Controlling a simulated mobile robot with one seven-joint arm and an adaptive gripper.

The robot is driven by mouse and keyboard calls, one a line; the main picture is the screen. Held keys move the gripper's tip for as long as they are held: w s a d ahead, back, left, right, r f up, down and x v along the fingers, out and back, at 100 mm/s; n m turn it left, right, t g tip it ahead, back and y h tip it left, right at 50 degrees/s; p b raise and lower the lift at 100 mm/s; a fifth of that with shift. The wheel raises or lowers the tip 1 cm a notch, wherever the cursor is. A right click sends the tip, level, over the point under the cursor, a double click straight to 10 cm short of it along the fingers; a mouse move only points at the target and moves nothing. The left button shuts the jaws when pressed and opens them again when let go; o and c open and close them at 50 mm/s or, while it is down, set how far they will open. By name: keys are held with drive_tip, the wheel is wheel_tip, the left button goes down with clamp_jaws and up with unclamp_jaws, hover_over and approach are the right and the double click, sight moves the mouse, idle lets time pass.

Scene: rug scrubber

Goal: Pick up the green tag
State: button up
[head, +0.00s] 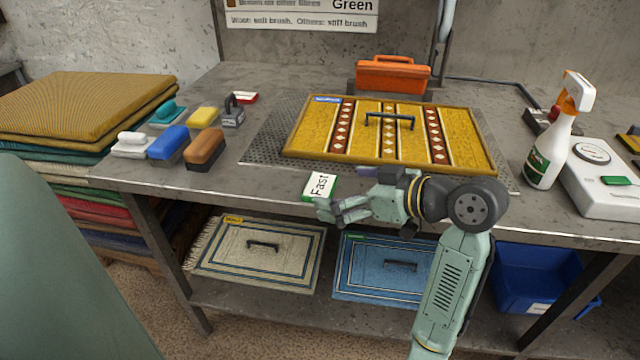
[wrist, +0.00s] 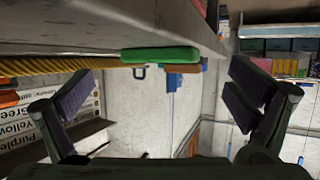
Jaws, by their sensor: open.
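The green tag (head: 319,184) is a small block with a white top reading "Fast" and green sides. It lies on the workbench (head: 235,190) near its front edge, in front of the yellow rug (head: 362,128). In the wrist view its green side (wrist: 160,55) shows near the top middle, between the two fingers but beyond them. My gripper (head: 333,211) is open and empty, at the bench's front edge just in front of the tag, apart from it. Both fingers of my gripper (wrist: 160,88) stand wide apart in the wrist view, which looks upside down.
A purple tag (head: 367,171) lies right of the green tag, partly behind my wrist. Several brushes (head: 204,149) stand at the left. A spray bottle (head: 551,140) and a white scale (head: 600,178) stand at the right. A shelf below holds a cream rug (head: 290,262) and a blue rug (head: 375,280).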

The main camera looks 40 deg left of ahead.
sight(324, 187)
drive_tip(key=shift+x, duration=1.55)
drive_tip(key=shift+r, duration=0.1)
drive_tip(key=shift+c, duration=0.3)
drive_tip(key=c, duration=1.1)
drive_tip(key=shift+r, duration=0.15)
drive_tip(key=shift+c, duration=0.2)
